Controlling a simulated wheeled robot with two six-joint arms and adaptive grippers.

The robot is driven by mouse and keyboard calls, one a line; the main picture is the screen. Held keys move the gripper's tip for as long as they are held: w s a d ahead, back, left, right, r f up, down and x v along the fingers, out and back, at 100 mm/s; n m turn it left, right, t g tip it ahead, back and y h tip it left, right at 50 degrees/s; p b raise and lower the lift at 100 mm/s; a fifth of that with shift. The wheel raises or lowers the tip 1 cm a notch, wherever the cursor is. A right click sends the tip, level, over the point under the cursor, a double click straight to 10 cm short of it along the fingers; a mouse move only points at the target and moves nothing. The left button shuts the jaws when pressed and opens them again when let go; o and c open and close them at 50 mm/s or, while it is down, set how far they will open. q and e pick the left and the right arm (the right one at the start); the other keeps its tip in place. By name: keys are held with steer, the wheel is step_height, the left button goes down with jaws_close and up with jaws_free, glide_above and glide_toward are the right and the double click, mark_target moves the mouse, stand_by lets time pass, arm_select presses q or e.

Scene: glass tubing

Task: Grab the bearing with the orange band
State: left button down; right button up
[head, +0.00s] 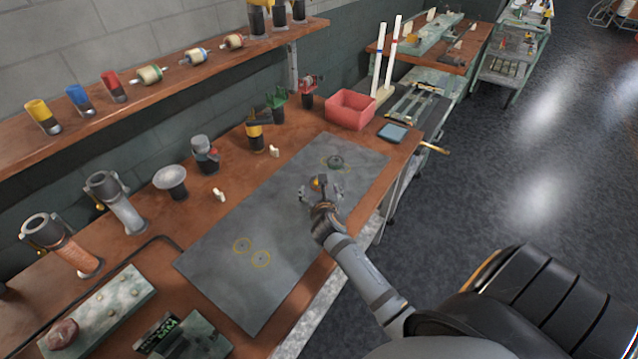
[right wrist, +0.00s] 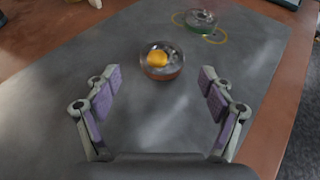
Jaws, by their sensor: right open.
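The bearing with the orange band (right wrist: 163,62) is a short round piece with an orange-brown side and a yellow-orange spot on top. It sits on the grey mat just ahead of my right gripper (right wrist: 160,84), roughly centred between the finger lines. My right gripper is open, with nothing between its fingers. In the head view the gripper (head: 320,190) is over the mat and partly hides the bearing (head: 316,182). My left gripper is out of view.
Tools and cylinders line the bench's wall side. The mat around the bearing is clear.

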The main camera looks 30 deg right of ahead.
steer(key=x, duration=0.4)
steer(key=shift+d+f, duration=0.2)
steer(key=shift+d, duration=0.05)
steer(key=shift+s+a+r, duration=0.15)
steer(key=shift+s+r, duration=0.05)
steer(key=c, duration=0.3)
steer(key=shift+f, duration=0.1)
steer(key=c, duration=0.7)
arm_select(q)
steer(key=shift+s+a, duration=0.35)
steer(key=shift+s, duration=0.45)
arm_select(e)
steer(key=c, duration=0.4)
